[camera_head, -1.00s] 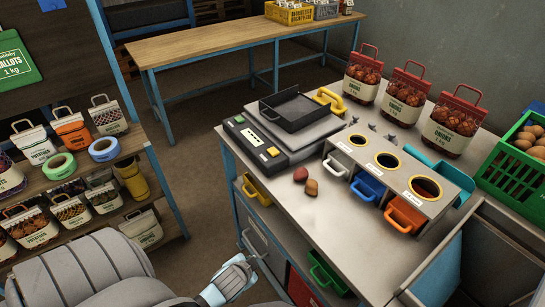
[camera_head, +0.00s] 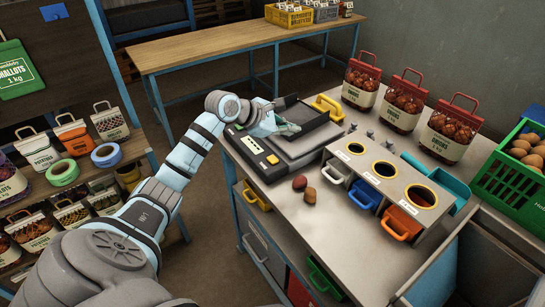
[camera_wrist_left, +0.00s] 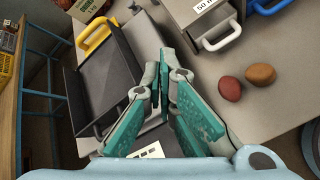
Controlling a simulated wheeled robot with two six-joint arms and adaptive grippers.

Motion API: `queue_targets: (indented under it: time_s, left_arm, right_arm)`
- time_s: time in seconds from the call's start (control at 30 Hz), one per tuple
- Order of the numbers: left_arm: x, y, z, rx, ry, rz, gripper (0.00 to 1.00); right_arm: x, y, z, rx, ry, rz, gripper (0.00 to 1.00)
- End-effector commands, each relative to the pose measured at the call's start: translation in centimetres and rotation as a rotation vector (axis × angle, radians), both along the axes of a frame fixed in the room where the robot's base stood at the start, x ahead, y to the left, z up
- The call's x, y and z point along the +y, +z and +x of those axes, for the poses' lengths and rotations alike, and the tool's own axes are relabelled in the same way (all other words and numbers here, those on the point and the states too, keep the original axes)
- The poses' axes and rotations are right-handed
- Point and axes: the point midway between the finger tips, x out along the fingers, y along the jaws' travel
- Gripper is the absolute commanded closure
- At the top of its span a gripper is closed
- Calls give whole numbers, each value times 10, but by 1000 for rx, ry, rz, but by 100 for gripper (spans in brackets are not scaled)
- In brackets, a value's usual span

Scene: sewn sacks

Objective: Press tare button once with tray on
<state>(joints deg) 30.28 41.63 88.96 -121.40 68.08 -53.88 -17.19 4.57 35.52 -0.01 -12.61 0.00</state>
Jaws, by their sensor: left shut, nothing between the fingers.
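My right gripper is not in view.
Two small potatoes or onions (camera_head: 305,189) lie in front of the scale. A sorting box with three holes (camera_head: 392,178) stands to its right, and a yellow handle (camera_head: 327,107) behind. Onion sacks (camera_head: 402,104) and a green crate (camera_head: 510,165) stand farther right.

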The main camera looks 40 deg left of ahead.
Motion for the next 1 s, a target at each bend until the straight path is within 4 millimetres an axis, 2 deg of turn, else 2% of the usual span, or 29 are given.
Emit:
queue_targets:
  time_s: [0.03, 0.1, 0.2, 0.5, 0.67, 1.0]
  left_arm:
    - [15, 0, -2, 31, 10, 61, 100]
    - [32, -2, -7, 74, 22, 127, 100]
    - [42, -3, -11, 103, 30, 166, 100]
    - [42, -4, -11, 106, 31, 167, 100]
    - [42, -11, -11, 105, 31, 166, 100]
    - [41, -57, -11, 105, 30, 164, 100]
  right_arm:
    - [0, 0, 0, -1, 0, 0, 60]
    - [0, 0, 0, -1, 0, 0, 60]
    - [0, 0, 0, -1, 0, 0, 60]
    - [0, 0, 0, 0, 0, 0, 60]
    - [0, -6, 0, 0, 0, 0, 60]
    - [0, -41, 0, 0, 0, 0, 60]
